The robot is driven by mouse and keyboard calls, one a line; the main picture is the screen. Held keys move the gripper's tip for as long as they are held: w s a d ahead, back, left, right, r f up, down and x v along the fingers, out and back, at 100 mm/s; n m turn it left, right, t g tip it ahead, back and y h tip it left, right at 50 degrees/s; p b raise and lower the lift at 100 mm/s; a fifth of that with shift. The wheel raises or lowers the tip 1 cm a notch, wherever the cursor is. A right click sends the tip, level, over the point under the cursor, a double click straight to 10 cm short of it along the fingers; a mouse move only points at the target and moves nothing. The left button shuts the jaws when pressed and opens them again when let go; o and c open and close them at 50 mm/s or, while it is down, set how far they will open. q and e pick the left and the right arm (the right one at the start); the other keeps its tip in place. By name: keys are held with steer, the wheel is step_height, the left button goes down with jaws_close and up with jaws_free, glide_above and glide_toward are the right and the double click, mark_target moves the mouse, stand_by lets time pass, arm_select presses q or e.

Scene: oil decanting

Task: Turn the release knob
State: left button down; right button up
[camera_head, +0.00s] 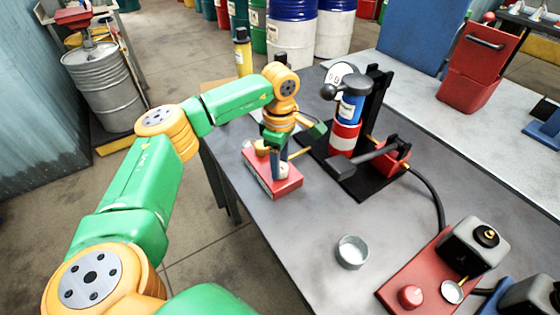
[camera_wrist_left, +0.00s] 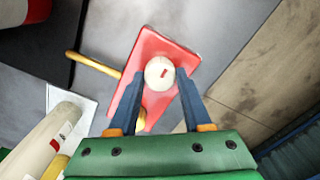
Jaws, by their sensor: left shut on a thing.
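A red box (camera_head: 262,180) stands near the left edge of the grey table. A pale cream knob (camera_wrist_left: 159,70) with a small red mark sits on its top. The knob is partly hidden behind my gripper in the head view. My left gripper (camera_head: 282,164) points down at the box from above. Its two blue fingers (camera_wrist_left: 160,84) are shut on the knob, one on each side. A tan lever (camera_wrist_left: 93,64) sticks out from the side of the box. My right gripper is not in view.
A black stand with a blue and red-white cylinder (camera_head: 350,108) is close behind the gripper. A small open cup (camera_head: 352,252) stands on the table. A red plate (camera_head: 383,292) with a grey container (camera_head: 474,250) is at the lower right. The table front is mostly clear.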

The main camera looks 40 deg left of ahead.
mark_target(281, 166)
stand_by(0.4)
arm_select(q)
steer(key=shift+c, duration=1.7)
jaws_free()
steer(key=shift+r, duration=0.1)
step_height(281, 166, up, 6)
steer(key=shift+r+b, duration=0.1)
steer(key=shift+b, duration=0.4)
steer(key=shift+r, duration=0.4)
